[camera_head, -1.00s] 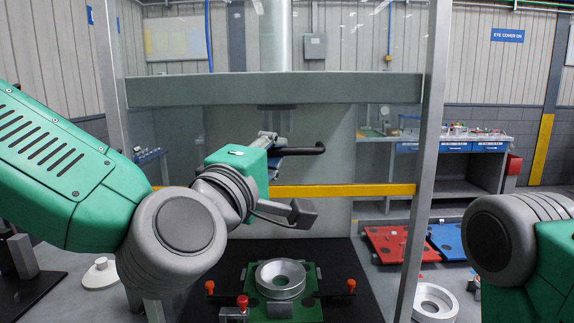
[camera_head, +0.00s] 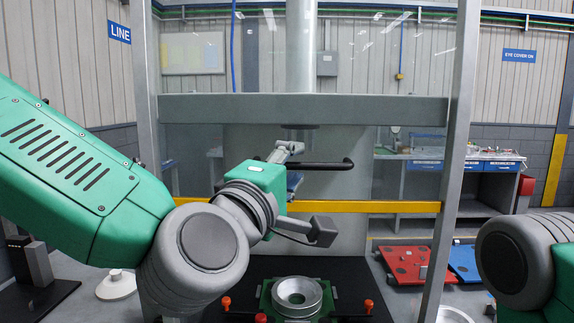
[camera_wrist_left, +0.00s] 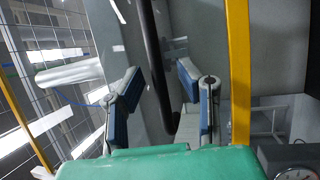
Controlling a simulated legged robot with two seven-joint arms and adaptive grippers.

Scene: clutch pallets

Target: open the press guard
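The press guard is a clear panel in the grey frame, with a yellow bar (camera_head: 370,207) along its lower edge. Its black handle (camera_head: 330,165) runs level across the panel above the bar. The guard is down. My left gripper (camera_head: 290,164) is at the left part of the handle. In the left wrist view its blue-padded fingers (camera_wrist_left: 158,78) are spread, with the black handle (camera_wrist_left: 155,55) passing between or just beyond them; contact cannot be told. The yellow bar also shows there (camera_wrist_left: 239,75). My right gripper is out of view.
Below the guard, a metal ring part (camera_head: 297,294) sits on a green fixture with red knobs on a black plate. Grey posts (camera_head: 457,150) flank the guard. Red (camera_head: 415,263) and blue pallets lie on the floor at right, before a workbench (camera_head: 440,155).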

